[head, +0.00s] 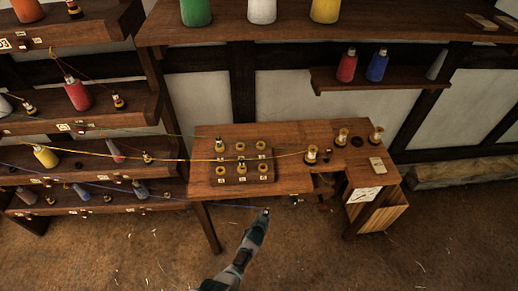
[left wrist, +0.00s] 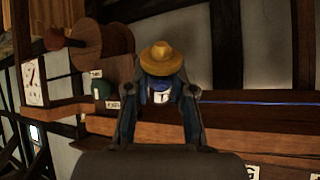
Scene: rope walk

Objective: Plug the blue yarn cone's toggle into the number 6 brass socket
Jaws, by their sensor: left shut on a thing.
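My left gripper (head: 265,212) is in front of the table's front edge, below the socket block. In the left wrist view it (left wrist: 163,90) is shut on a toggle with a rounded brass-yellow top (left wrist: 160,60) and a blue body (left wrist: 160,88). A taut blue yarn (left wrist: 250,103) shows beside it; in the head view the yarn (head: 165,198) runs left towards the low shelf. My right gripper is not in view.
A yellow yarn (head: 130,156) stretches over the block to a toggle (head: 311,153). A green yarn (head: 120,131) reaches the back-left socket area. Brass-topped pieces (head: 376,136) stand on the table's right side. Shelves with coloured cones stand left and behind. The floor in front is free.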

